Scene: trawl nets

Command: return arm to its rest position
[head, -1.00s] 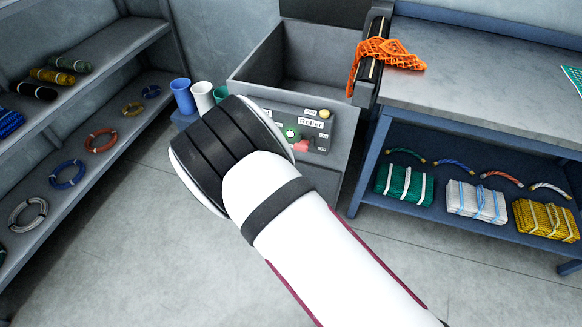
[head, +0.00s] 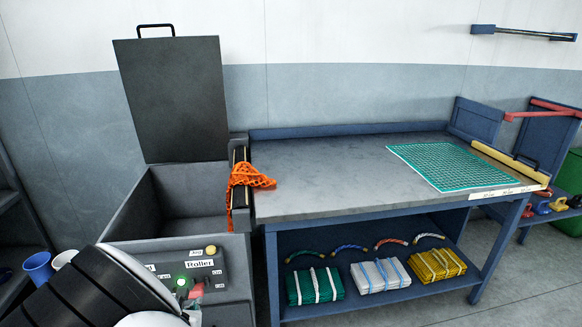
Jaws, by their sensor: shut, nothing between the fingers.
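My arm shows only in part at the bottom left of the head view, as a black and white link (head: 85,295). My gripper is out of the picture, so its jaws cannot be seen. The arm link stands in front of the grey bin (head: 170,240) and covers the lower left part of its control panel (head: 192,275). An orange net (head: 245,180) hangs over the roller (head: 239,205) between the bin and the workbench.
The bin's lid (head: 175,100) stands open. The workbench (head: 320,185) carries a green net (head: 455,165); bundled nets and ropes lie on its lower shelf (head: 440,285). Blue and white cups (head: 38,266) are at left. Bare floor (head: 520,275) shows at lower right.

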